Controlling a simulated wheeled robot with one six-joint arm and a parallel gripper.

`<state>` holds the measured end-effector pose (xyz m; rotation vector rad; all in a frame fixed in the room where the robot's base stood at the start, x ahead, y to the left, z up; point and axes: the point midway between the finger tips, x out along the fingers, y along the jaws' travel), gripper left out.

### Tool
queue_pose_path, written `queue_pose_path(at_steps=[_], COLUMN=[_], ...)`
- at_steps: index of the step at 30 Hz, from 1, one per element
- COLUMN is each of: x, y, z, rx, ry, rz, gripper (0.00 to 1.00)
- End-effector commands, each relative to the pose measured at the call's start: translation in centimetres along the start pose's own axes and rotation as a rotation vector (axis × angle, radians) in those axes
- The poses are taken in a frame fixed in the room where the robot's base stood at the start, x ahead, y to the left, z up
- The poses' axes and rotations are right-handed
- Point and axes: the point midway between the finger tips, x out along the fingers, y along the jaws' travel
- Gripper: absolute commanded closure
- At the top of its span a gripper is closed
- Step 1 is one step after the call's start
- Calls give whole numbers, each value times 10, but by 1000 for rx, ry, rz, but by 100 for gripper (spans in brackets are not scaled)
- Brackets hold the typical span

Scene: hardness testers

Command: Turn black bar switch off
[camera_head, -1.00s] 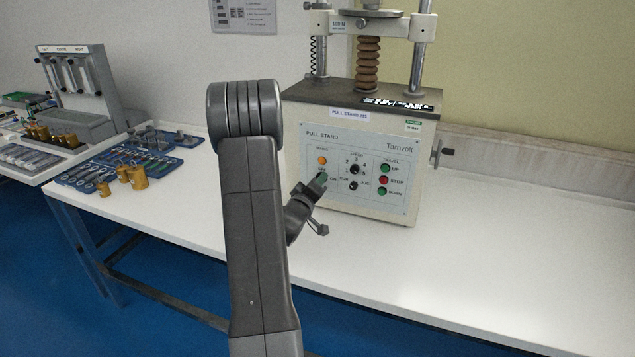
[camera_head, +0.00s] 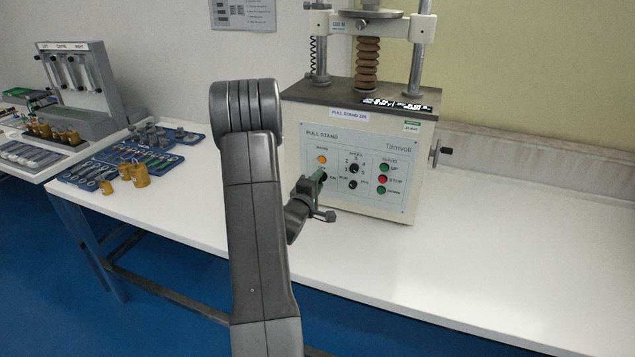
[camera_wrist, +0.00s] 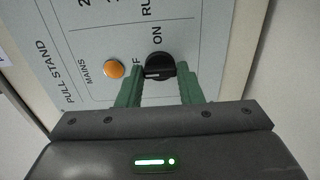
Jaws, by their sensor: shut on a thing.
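The black bar switch (camera_wrist: 158,70) sits on the pull stand's front panel, between the end of an OFF label and the ON label. In the wrist view it lies between the green fingers of my gripper (camera_wrist: 160,90), which is shut on it. A pale line on the switch points towards the left of that view, near the OFF lettering. In the head view my gripper (camera_head: 321,178) reaches the panel's left part, below the orange mains lamp (camera_head: 322,159), and mostly hides the switch.
The pull stand (camera_head: 300,150) stands on a white bench (camera_head: 480,245). Speed and run knobs and the travel buttons (camera_head: 383,180) are right of the switch. Blue trays (camera_head: 110,165) and brass weights (camera_head: 138,175) lie at the left. The bench's right part is clear.

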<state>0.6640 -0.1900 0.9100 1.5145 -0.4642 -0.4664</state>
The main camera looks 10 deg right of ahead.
Motion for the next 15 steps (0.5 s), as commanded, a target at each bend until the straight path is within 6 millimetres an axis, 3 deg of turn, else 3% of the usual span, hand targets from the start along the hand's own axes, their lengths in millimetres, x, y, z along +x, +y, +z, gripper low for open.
queue_pose_path(at_steps=[13, 14, 15], x=[0, 0, 0], y=[0, 0, 0], z=[-1, -1, -1], rx=[-10, -10, -10], ry=[2, 2, 2], rz=[-1, -1, -1], gripper=[90, 63, 56])
